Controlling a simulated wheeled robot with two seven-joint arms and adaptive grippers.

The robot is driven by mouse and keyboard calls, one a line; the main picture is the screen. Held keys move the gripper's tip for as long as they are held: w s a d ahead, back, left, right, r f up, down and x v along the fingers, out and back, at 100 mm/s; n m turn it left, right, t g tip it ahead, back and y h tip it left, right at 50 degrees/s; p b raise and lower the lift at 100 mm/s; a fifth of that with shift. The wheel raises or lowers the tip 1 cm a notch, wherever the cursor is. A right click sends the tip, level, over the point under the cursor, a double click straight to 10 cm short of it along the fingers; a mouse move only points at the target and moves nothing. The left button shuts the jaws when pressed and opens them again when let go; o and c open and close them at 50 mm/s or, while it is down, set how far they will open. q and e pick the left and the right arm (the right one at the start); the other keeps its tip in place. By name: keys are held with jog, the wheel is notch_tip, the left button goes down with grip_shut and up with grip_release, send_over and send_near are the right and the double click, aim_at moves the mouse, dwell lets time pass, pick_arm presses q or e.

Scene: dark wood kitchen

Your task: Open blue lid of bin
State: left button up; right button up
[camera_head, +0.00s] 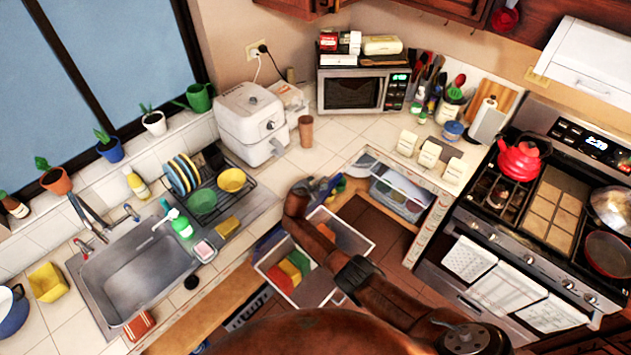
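A clear-walled bin (352,232) with a pale rim stands in the floor space between the counters. Its top looks open, and red, yellow and green things show inside it. My brown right arm crosses over it from the lower right. My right gripper (322,187) is at the arm's far end, beyond the bin's far edge, among small blue, green and yellow shapes. Its fingers are too small and mixed with these shapes to read. A second clear bin (404,200) with a bluish rim stands to the right. I cannot make out a distinct blue lid. My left gripper is out of view.
The sink (145,275) and dish rack are on the left counter. An air fryer (250,122) and a microwave (355,90) stand at the back. The stove (520,215) with a red kettle (519,160) is on the right. Counter edges closely flank my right arm.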

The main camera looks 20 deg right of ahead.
jog(key=shift+a+r, duration=0.65)
jog(key=shift+r, duration=0.05)
jog(key=p+v, duration=0.2)
jog(key=v, duration=0.1)
jog(key=shift+a, duration=0.1)
jog(key=shift+s+a+r, duration=0.25)
jog(key=shift+s+r, duration=0.05)
jog(key=shift+r, duration=0.05)
jog(key=shift+d, duration=0.1)
